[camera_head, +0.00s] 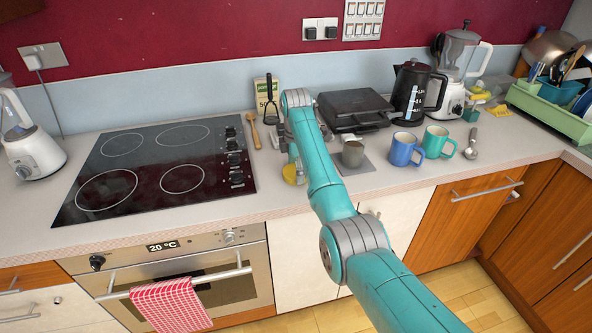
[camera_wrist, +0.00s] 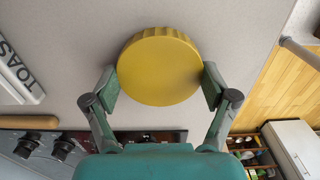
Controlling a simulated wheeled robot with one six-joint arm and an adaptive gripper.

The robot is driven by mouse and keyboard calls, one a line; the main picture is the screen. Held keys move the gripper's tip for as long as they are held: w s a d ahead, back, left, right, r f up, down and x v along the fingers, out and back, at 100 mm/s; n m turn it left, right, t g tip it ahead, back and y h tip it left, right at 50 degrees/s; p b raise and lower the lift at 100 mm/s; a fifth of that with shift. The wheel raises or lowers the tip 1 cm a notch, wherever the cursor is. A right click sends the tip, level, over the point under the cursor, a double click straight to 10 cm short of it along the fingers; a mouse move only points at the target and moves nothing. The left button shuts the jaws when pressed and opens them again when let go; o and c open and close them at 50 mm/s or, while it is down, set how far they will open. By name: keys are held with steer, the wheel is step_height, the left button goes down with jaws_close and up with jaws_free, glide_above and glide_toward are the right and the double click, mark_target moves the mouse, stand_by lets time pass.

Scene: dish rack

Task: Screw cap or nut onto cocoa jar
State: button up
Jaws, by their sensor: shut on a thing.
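A round yellow cap (camera_wrist: 159,66) with a ribbed edge lies between the two fingers of my gripper (camera_wrist: 160,86), which is shut on it from both sides. The cap's flat top faces the wrist camera. In the head view the yellow cap (camera_head: 292,174) shows beside my arm, low over the front part of the counter, to the right of the hob. No cocoa jar can be made out. Whatever is under the cap is hidden by it, and my arm covers much of that spot in the head view.
The hob (camera_head: 160,168) is to the left. A black grill (camera_head: 355,105) and kettle (camera_head: 411,92) are behind. The counter's front edge is close.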

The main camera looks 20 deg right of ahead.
steer(key=shift+r, duration=2.95)
